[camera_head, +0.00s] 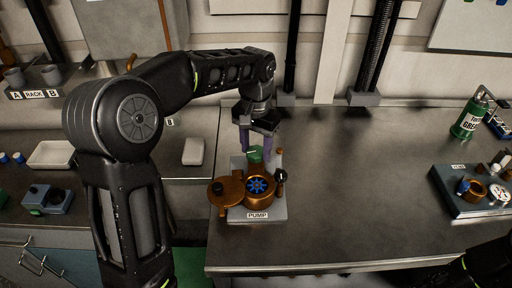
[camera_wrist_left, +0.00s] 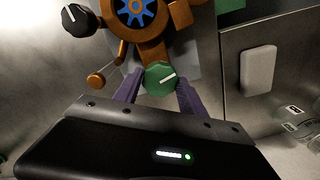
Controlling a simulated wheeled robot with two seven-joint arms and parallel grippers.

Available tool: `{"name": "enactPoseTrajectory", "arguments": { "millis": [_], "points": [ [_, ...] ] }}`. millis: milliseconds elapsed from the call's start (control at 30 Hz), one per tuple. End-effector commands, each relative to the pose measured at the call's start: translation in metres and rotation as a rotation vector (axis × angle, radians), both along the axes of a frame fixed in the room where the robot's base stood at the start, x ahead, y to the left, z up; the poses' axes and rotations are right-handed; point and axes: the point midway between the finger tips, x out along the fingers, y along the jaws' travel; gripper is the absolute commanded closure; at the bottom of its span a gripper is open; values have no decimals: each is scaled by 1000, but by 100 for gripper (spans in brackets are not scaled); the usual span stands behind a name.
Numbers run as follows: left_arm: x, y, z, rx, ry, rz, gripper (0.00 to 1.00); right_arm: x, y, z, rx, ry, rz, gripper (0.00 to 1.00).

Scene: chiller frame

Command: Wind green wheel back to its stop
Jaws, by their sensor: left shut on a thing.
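The green wheel (camera_head: 255,154) sits at the back of the pump unit (camera_head: 243,213), which carries a "PUMP" label at its front. In the left wrist view the wheel (camera_wrist_left: 160,78) is a round green knob with a white line on its face, tilted up to the right. My left gripper (camera_head: 259,146) comes down from above, its purple fingers on either side of the wheel. In the wrist view the fingers (camera_wrist_left: 159,88) touch or nearly touch its sides. A blue impeller (camera_head: 260,186) shows in the copper housing. My right gripper is out of view.
A copper disc (camera_head: 226,191) stands out at the pump's left and a black knob (camera_head: 281,175) at its right. A second unit (camera_head: 467,203) and a green canister (camera_head: 469,119) stand at the right. The bench between is clear. A white block (camera_head: 193,151) lies left.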

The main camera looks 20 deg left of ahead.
Motion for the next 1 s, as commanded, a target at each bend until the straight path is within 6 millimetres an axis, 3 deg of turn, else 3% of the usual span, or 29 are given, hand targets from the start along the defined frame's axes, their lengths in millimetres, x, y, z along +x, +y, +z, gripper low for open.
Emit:
{"name": "enactPoseTrajectory", "arguments": {
  "millis": [1000],
  "points": [
    [1,0,1,-2,-4,959,92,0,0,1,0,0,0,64]
  ]
}}
